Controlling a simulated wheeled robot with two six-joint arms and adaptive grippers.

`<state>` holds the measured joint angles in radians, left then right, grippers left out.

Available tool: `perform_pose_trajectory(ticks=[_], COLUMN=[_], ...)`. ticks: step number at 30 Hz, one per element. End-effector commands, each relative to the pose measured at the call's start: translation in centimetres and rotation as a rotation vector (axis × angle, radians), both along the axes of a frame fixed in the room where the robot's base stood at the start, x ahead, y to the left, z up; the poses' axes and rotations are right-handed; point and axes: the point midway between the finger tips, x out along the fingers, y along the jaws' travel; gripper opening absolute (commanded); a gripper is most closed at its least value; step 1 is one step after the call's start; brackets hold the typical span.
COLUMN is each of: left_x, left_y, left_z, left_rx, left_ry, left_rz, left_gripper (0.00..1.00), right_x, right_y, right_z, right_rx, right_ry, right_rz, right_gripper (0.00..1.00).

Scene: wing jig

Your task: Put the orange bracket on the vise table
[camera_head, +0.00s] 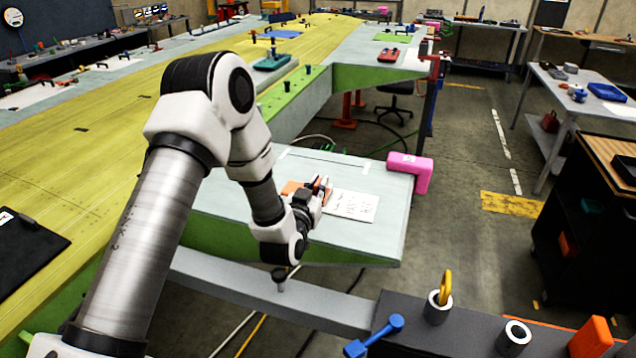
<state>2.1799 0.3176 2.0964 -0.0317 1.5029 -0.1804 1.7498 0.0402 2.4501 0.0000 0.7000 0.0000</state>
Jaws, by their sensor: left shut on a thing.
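My left gripper (320,189) reaches over the pale wing-jig surface near its right end. It is shut on the orange bracket (291,187), which shows only in part beside and behind the fingers. I cannot tell whether the bracket touches the surface. A white printed sheet (353,205) lies just right of the gripper. A pale table (545,75) at the right carries a small blue thing (577,93) that may be a vise, too small to be sure. My right gripper is not in view.
A pink block (410,170) sits at the jig's right edge. A dark bench (460,335) with a blue handle (374,336) and an orange block (591,338) stands at the front right. A black cart (590,210) stands at the right. Open floor lies between.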

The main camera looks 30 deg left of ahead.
Motion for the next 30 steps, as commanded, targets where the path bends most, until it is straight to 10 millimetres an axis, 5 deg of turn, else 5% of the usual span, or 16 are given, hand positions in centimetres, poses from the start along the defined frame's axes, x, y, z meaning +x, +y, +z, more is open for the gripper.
perform_pose_trajectory(ticks=[9,13,23,30], left_x=[0.0,0.0,-0.2,-4.1], left_y=[0.0,0.0,-0.1,-1.0], left_z=[-1.6,-1.7,-1.7,-2.2], left_rx=[0.000,-0.001,-0.001,-0.003], left_ry=[-0.003,0.000,-0.002,0.000], left_rz=[0.001,0.001,0.001,0.001], left_gripper=[0.00,0.54,0.54,0.54], right_x=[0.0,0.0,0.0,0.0], right_y=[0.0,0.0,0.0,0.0], right_z=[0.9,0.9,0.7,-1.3], right_rx=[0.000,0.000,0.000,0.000], right_ry=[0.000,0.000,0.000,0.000], right_rz=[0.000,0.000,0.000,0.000], right_gripper=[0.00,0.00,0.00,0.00])
